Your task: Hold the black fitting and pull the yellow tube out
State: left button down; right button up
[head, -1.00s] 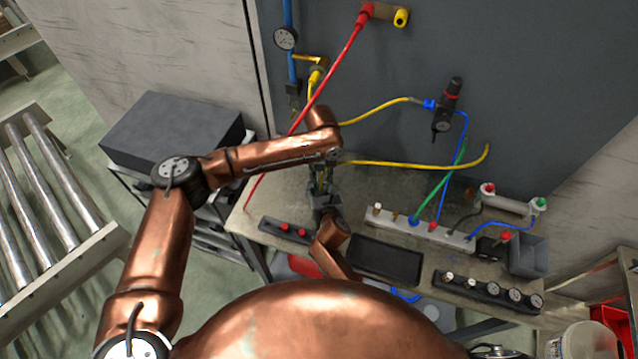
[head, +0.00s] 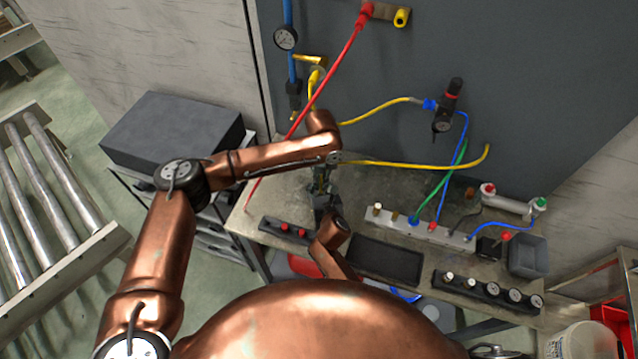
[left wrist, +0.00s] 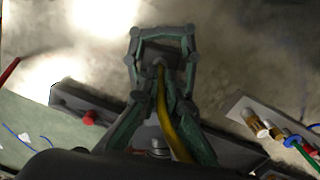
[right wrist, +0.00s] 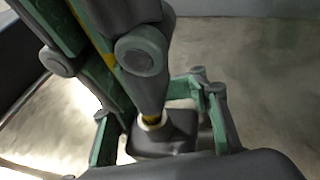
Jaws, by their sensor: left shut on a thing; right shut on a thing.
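The black fitting (right wrist: 170,138) is a dark block with a pale collar, held between the fingers of my right gripper (right wrist: 163,118). It also shows in the left wrist view (left wrist: 162,50), with the right gripper's green links on both sides. The yellow tube (left wrist: 181,135) runs between the fingers of my left gripper (left wrist: 162,88), which is shut on it just above the fitting. A short yellow piece shows at the collar, so the tube appears still in the fitting. In the head view, my left gripper (head: 320,178) is above my right one; the fitting is mostly hidden there.
A yellow hose (head: 420,165) extends right from behind my left wrist. A red hose (head: 325,85) crosses behind my left arm. A black tray (head: 385,260), a valve strip (head: 420,228) and a gauge block (head: 488,291) occupy the bench. A grey bin (head: 527,256) stands right.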

pick_arm(q)
jog(key=shift+r, duration=0.7)
dwell(1.0)
jog(key=shift+r, duration=3.05)
pick_arm(e)
jog(key=o, duration=1.8)
jog(key=shift+s, duration=0.1)
jog(key=v, duration=1.2)
